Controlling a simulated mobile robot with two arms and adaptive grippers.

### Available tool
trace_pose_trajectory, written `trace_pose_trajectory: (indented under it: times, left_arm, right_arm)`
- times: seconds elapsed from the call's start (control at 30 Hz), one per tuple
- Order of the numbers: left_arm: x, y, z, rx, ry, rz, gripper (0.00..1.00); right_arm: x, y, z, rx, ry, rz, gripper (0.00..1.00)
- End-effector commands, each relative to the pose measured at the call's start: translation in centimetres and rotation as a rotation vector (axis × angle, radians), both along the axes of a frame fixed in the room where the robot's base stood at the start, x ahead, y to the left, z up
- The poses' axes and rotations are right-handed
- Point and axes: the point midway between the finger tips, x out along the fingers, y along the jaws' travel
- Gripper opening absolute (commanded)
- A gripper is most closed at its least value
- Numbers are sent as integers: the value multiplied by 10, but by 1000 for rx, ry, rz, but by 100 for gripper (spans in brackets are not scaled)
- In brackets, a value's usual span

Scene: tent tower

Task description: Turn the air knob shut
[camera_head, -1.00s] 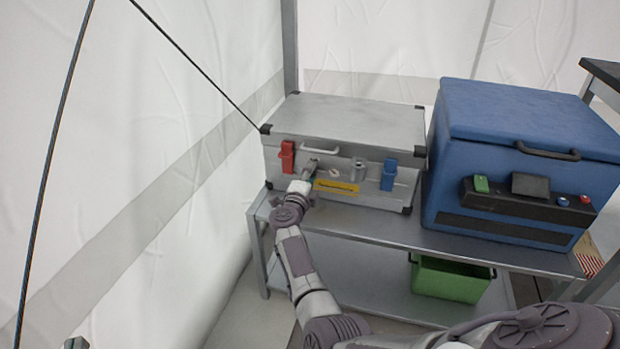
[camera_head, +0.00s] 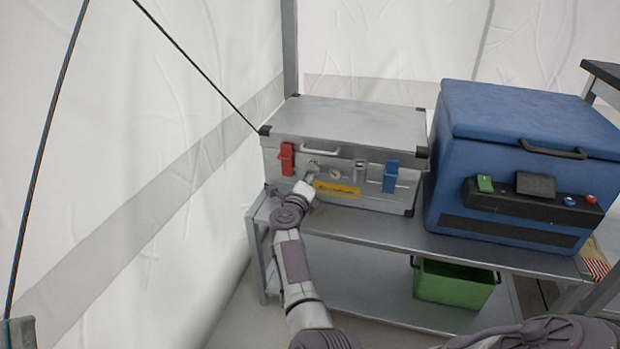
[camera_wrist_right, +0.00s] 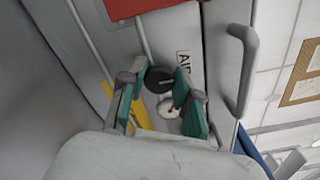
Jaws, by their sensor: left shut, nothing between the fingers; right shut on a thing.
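The air knob (camera_wrist_right: 158,80) is a dark round knob beside an "AIR" label (camera_wrist_right: 184,63), on the front of a silver case (camera_head: 350,116). My right gripper (camera_wrist_right: 161,77) has its teal fingertips on either side of the knob, shut on it. In the head view the right gripper (camera_head: 311,174) reaches the case front below the handle, and its fingers largely hide the knob. The knob's exact turn angle is hard to read.
A red latch (camera_head: 287,159), a blue latch (camera_head: 390,176), a small white gauge (camera_wrist_right: 168,108) and a yellow label (camera_head: 337,189) surround the knob. The case stands on a metal shelf (camera_head: 380,231) beside a blue cooler (camera_head: 530,110). A green bin (camera_head: 452,288) stands below.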

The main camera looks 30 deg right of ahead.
Motion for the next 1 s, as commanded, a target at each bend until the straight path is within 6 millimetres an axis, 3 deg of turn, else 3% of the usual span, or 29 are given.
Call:
trace_pose_trajectory:
  times: [0.37, 0.4, 0.53, 1.0]
  left_arm:
    - [-1, 0, 1, -2, -7, 0, 0]
    - [-1, 0, 1, -2, -7, 0, 0]
    - [-1, 0, 1, -2, -7, 0, 0]
    - [0, 0, 2, -3, -3, -1, 0]
  right_arm:
    - [-1, 1, -4, 11, 0, -1, 0]
    - [-1, 1, -5, 11, 0, -1, 34]
    - [-1, 1, -4, 9, 0, 0, 55]
    - [0, 0, 0, -3, 5, 0, 57]
